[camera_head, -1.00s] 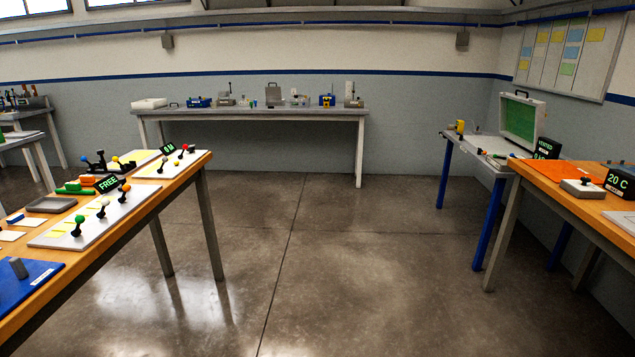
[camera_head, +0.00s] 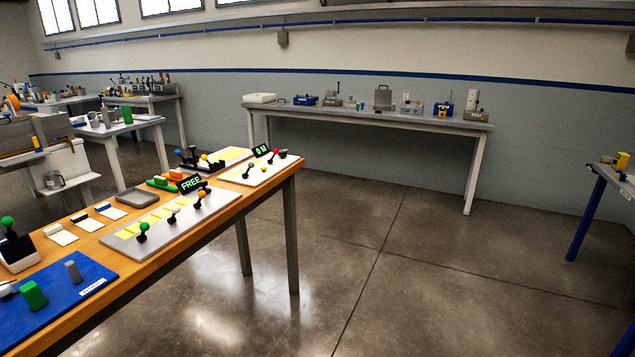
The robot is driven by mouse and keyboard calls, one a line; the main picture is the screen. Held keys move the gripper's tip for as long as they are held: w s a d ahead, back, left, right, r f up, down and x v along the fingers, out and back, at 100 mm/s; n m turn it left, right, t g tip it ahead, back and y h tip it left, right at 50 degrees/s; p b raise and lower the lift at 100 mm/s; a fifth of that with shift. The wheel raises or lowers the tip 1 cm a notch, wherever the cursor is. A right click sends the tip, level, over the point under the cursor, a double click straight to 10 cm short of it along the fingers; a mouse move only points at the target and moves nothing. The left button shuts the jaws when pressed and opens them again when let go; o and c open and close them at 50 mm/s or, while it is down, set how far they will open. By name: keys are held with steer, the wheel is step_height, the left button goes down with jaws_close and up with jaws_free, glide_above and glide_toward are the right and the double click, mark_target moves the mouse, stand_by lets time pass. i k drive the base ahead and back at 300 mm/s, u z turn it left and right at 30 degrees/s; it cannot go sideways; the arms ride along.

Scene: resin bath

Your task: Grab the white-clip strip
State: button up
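Several small white strips lie in a row on the wooden table at the left. The nearest strip (camera_head: 62,236) has a pale, whitish clip at its far end and looks like the white-clip strip. The middle strip (camera_head: 90,224) has a dark clip. All lie flat and apart from each other. My gripper is not in view.
A blue mat (camera_head: 60,300) with a green block (camera_head: 33,295) lies in front of the strips. A grey tray (camera_head: 137,198) and a board with ball-topped pegs (camera_head: 150,236) lie beyond and right. Open floor (camera_head: 400,290) is to the right of the wooden table (camera_head: 200,249).

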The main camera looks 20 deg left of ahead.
mark_target(57, 232)
steer(key=u, duration=0.55)
steer(key=i, duration=0.8)
steer(key=u, duration=1.2)
steer(key=i, duration=0.9)
steer(key=u, duration=0.45)
